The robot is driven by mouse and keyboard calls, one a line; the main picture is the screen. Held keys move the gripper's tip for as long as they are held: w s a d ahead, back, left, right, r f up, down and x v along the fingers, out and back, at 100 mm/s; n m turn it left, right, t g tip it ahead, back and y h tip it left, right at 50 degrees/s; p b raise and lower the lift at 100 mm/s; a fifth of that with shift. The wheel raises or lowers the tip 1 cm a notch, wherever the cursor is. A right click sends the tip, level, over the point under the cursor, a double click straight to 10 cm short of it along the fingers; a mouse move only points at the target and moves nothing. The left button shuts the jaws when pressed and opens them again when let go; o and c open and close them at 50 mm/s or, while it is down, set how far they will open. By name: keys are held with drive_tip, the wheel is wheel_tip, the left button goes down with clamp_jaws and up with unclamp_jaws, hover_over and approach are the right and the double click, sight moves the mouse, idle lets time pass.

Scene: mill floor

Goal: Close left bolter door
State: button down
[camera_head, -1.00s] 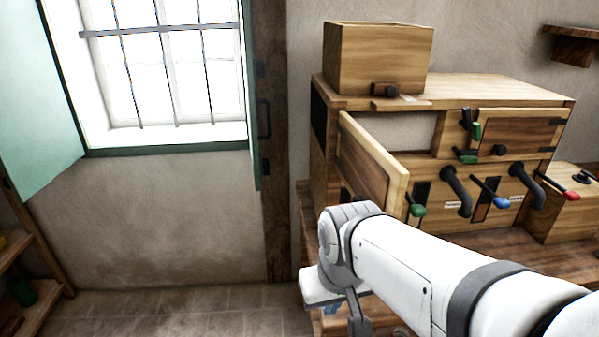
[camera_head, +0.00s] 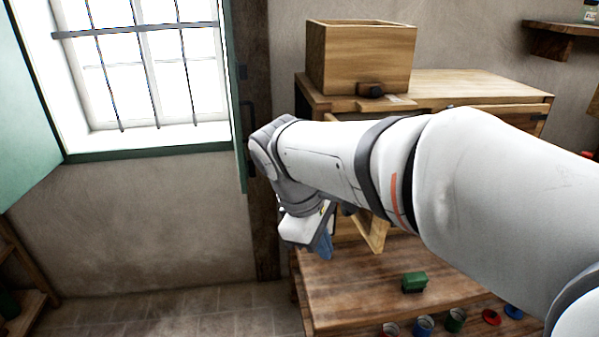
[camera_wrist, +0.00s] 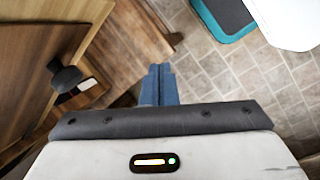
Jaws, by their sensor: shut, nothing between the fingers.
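The wooden bolter (camera_head: 480,85) stands against the wall in the head view, its front mostly hidden behind my arm. Its left door stands open, swung out toward me; only a lower part of the door (camera_head: 374,234) shows below my arm. My gripper (camera_head: 323,246) is to the left of that part, pointing down. In the wrist view my gripper's blue fingers (camera_wrist: 160,70) are together and empty. A wooden panel with a dark knob (camera_wrist: 66,77) is at the left there, apart from the fingers; it looks like the door, but I cannot be sure.
A wooden box (camera_head: 360,58) sits on the bolter. A green shutter (camera_head: 238,120) is at the left. The tiled floor (camera_wrist: 215,70) is clear near the fingers.

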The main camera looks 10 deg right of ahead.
drive_tip(key=w+a+r+n+h+p, duration=0.1)
drive_tip(key=w+a+r+n+h, duration=0.45)
drive_tip(key=a+r+n, duration=0.35)
approach(343, 213)
wheel_tip(343, 213, down, 3)
drive_tip(key=shift+t+y, duration=0.25)
drive_tip(key=shift+t, duration=0.05)
drive_tip(key=d, duration=0.2)
drive_tip(key=d+f, duration=0.1)
drive_tip(key=d, duration=0.1)
drive_tip(key=shift+d+p, duration=0.15)
drive_tip(key=shift+p, duration=0.2)
drive_tip(key=shift+s, duration=0.1)
